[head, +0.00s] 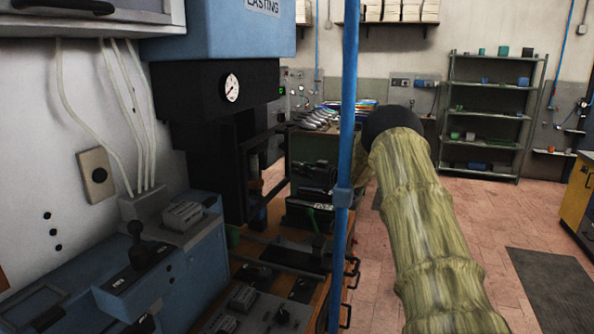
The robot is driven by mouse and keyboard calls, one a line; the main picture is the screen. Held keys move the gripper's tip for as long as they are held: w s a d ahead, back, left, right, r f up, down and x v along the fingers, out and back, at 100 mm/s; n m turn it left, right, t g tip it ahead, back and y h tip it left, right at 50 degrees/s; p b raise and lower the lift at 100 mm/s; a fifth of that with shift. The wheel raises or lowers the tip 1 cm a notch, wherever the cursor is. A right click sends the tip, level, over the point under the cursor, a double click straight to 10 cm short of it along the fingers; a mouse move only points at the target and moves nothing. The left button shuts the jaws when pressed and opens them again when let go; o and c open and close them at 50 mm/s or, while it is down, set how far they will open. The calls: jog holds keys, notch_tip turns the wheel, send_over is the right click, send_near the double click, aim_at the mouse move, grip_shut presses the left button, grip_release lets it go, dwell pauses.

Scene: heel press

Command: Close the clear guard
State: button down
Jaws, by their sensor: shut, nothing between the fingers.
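The heel press has a blue head (225,30) and a dark body with a round gauge (232,88), left of centre. A dark upright frame (282,165) stands at its working opening. It may hold the clear guard, but no clear pane can be told apart, so I cannot tell how far open the guard is. My arm, in a wrinkled yellow-green sleeve (425,230), rises at the right and ends in a black rounded part. My gripper is not seen; it is out of view or hidden behind the arm.
A blue upright pole (347,130) stands between the press and my arm. A blue control console (150,270) with a black knob lever fills the lower left. A bench with dark fixtures (310,215) lies beyond. Shelves (490,110) stand at the back right; tiled floor there is open.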

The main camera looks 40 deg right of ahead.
jog(key=w+d+b+v, duration=0.1)
jog(key=d+b+v, duration=0.1)
jog(key=v, duration=1.1)
jog(key=shift+s+d+b, duration=0.25)
jog(key=shift+b, duration=0.1)
